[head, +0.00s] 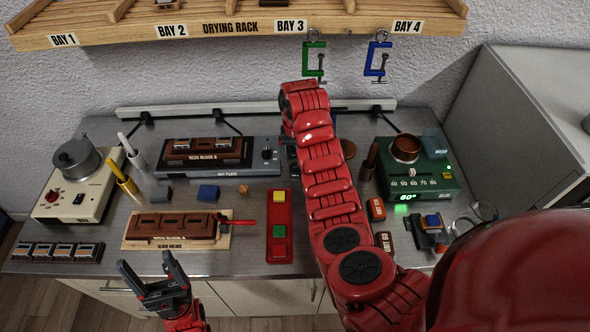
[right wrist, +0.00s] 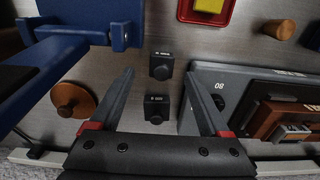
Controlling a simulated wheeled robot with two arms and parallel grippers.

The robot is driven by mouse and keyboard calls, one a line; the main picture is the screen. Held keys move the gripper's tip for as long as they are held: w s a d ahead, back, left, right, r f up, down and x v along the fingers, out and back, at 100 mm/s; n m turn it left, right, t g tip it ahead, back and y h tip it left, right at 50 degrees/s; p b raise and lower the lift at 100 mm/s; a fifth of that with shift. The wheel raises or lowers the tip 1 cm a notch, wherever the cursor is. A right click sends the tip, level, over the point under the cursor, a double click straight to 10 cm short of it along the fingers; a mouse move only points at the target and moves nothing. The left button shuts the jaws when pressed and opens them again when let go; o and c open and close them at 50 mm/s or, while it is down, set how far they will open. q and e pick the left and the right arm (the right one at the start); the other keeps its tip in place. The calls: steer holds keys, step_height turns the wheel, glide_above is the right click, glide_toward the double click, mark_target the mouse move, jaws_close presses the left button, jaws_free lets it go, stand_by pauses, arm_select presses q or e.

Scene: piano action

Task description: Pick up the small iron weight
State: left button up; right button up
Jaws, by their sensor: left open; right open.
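Two dark cube-shaped weights with round knobs show in the right wrist view: one farther up (right wrist: 161,65), one nearer my gripper's base (right wrist: 155,109). They look close in size; their labels are too small to read surely. My right gripper (right wrist: 160,76) is open, its fingers to the left and right of the weights, with nothing held. I cannot tell whether it touches the nearer weight. In the head view my right arm hides this gripper and most of that area. My left gripper (head: 147,262) is open and empty at the table's front left edge.
The hot plate (right wrist: 207,78) stands close right of my right gripper's finger. A blue device (right wrist: 75,55) and a round wooden piece (right wrist: 73,98) are to the left. A red tray (head: 279,253), block holder (head: 133,233) and green device (head: 440,180) stand on the table.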

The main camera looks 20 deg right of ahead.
mark_target(295, 164)
step_height(295, 164, down, 3)
steer(key=shift+a+r+p, duration=0.1)
steer(key=shift+a+p, duration=0.05)
steer(key=shift+p, duration=0.8)
steer(key=shift+w+f, duration=0.1)
steer(key=shift+f, duration=0.4)
jaws_close()
